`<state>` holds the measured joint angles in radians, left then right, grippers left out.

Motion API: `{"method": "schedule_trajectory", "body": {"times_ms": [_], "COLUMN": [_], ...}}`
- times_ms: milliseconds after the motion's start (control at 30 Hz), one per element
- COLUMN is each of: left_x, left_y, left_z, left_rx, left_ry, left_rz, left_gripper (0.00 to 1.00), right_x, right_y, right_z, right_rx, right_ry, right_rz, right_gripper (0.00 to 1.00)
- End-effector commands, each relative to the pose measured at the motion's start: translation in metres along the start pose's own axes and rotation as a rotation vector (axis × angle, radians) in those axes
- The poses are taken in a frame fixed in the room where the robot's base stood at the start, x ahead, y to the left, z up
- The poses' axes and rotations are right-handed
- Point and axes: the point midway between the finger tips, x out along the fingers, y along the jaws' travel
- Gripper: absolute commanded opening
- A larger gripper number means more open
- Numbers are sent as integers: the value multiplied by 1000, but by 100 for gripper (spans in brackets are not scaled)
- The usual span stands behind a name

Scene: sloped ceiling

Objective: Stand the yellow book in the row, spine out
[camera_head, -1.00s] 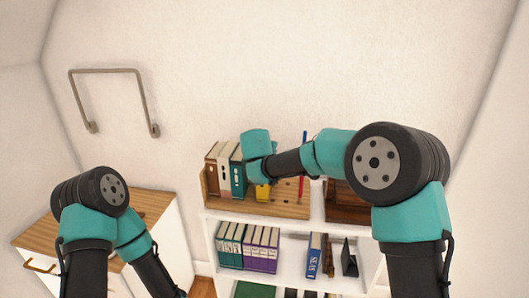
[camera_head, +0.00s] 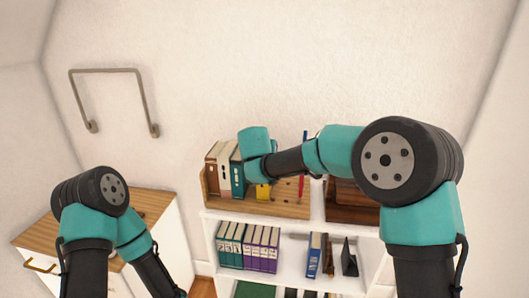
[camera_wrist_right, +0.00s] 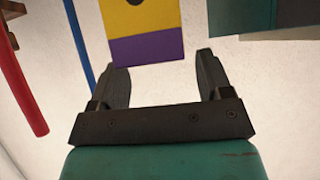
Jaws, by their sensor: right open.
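The yellow book (camera_head: 262,191) stands on the wooden top tier, just right of a teal binder (camera_head: 237,176); my right arm hides its upper part. In the right wrist view the yellow book (camera_wrist_right: 140,18) shows a dark round mark and a purple band at its near end. My right gripper (camera_wrist_right: 162,62) is open, its fingertips around the level of the purple band, with a gap visible on the right side. Whether a finger touches the book I cannot tell. My left arm hangs low at the left, its gripper out of view.
A brown and a white binder (camera_head: 224,172) stand left of the teal one. Red (camera_wrist_right: 25,85) and blue (camera_wrist_right: 79,45) rods stand beside the book. A wall rail (camera_head: 107,70) and wooden-topped cabinet (camera_head: 60,232) are at left.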

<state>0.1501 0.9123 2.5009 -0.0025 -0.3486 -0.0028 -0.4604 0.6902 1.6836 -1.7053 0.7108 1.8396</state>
Motion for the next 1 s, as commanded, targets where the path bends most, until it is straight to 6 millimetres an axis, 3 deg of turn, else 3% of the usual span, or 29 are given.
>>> {"method": "schedule_trajectory", "body": {"times_ms": [300, 500, 1000], "left_x": [0, 0, 0], "left_y": [0, 0, 0], "left_z": [0, 0, 0], "left_rx": [0, 0, 0], "left_ry": [0, 0, 0], "left_rz": [0, 0, 0], "left_gripper": [43, 43, 43], "right_x": [-61, -88, -96], "right_y": [0, 0, 0], "right_z": [0, 0, 0], "right_rx": [-1, 0, 0], "right_ry": [1, 0, 0], "right_rz": [-2, -1, 0], "right_gripper": [72, 72, 72]}}
